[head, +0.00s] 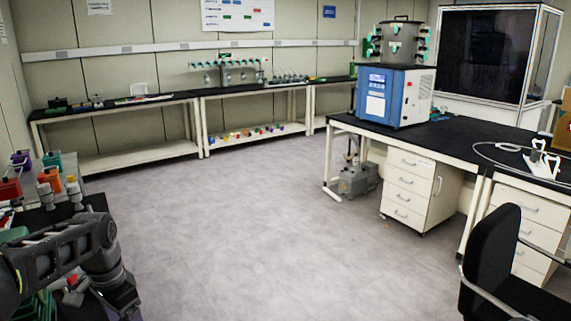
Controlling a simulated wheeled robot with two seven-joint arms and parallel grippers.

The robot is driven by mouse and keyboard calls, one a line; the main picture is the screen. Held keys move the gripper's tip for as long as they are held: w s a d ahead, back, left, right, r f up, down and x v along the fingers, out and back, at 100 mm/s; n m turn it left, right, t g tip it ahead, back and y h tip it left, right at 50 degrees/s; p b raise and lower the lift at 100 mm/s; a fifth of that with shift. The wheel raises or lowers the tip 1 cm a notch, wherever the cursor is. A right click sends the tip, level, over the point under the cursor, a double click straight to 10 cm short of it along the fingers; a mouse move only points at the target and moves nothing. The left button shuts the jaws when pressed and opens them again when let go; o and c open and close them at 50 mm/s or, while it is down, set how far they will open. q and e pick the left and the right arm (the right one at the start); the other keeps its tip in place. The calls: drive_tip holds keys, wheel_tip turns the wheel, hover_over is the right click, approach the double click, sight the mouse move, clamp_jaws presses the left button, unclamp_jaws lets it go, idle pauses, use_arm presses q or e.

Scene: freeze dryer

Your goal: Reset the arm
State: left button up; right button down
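My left arm comes in from the lower left and lies over the black bench at the left edge. Its links bend downward toward the bottom of the frame, and I see no fingertips. My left gripper is not visible, and I cannot see whether it holds anything. My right arm and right gripper are out of view. The blue and white freeze dryer (395,92) stands on the black-topped bench (440,137) at the right, with a steel chamber (398,42) on top.
Coloured containers (50,178) stand on the left bench close to my arm. A black chair (491,262) is at the lower right. A drawer unit (411,184) and a pump (357,180) are under the right bench. The grey floor (250,220) between is clear.

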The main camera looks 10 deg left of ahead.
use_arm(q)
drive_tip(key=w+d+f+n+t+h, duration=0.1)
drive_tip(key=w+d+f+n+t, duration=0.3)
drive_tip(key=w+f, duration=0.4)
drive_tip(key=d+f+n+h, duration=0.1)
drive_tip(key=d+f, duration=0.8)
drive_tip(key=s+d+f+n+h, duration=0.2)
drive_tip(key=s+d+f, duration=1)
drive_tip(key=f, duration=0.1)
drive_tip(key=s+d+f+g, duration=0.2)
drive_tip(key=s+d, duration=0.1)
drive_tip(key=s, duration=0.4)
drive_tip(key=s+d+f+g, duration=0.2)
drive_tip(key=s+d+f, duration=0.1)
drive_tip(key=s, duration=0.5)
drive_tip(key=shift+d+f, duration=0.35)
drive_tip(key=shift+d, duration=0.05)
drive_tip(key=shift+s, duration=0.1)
